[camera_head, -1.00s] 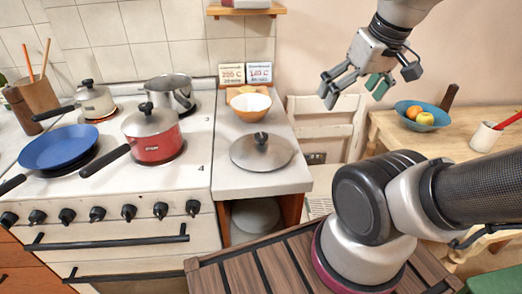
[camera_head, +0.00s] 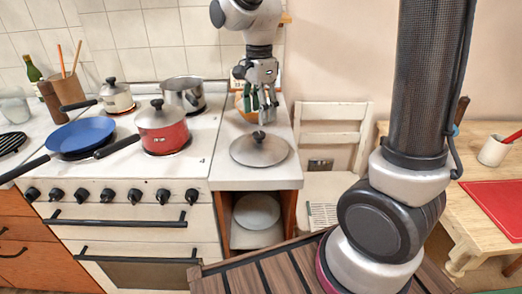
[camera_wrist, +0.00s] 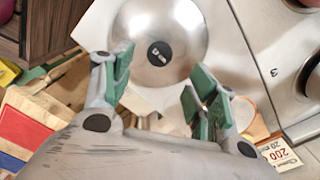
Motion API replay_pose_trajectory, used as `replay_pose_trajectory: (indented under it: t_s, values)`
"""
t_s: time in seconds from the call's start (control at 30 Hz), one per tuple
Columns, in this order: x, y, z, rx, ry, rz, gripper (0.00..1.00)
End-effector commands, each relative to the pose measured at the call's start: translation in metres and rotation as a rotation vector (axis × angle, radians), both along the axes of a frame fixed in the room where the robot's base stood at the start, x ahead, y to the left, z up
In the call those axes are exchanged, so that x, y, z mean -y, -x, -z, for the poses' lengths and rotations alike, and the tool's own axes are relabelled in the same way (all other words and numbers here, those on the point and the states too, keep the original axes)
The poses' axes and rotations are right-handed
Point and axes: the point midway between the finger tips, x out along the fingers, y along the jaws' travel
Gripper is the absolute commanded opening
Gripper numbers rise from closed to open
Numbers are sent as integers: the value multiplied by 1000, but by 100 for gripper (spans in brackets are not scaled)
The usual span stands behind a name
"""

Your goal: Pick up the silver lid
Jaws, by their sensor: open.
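The silver lid (camera_head: 272,154) is a round, shallow dome with a dark knob on top, lying on the white counter right of the stove. In the wrist view the lid (camera_wrist: 190,30) is at the top, with its knob in the middle of the dome. My gripper (camera_head: 259,107) points down, open and empty, above the counter around the lid's far side. In the wrist view my gripper's (camera_wrist: 157,75) green-padded fingers are apart, and the knob appears between and just beyond the fingertips. No contact with the lid shows.
An orange bowl (camera_head: 243,113) stands behind the lid, partly hidden by my gripper. A red saucepan (camera_head: 163,135), a steel pot (camera_head: 186,93) and a blue frying pan (camera_head: 82,134) are on the stove at left. A white chair (camera_head: 333,135) stands right of the counter.

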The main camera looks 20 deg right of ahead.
Motion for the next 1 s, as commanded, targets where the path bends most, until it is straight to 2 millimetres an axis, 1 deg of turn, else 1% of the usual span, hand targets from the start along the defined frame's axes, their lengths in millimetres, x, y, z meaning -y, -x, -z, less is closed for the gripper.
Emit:
replay_pose_trajectory:
  t_s: [0.03, 0.1, 0.2, 0.47, 0.6, 0.7, 0.8, 1.0]
  values:
    - [0, 0, 1, -1, 0, 72, 59]
    - [0, 0, 1, 0, 0, 149, 59]
    - [1, 1, 5, -1, 0, 200, 59]
    - [1, 2, 36, -4, 2, 207, 59]
    - [1, 4, 59, -5, 2, 206, 59]
    - [1, 3, 72, -3, 2, 206, 59]
    - [1, 3, 78, -1, 0, 205, 59]
    - [0, 3, 79, 0, 0, 205, 59]
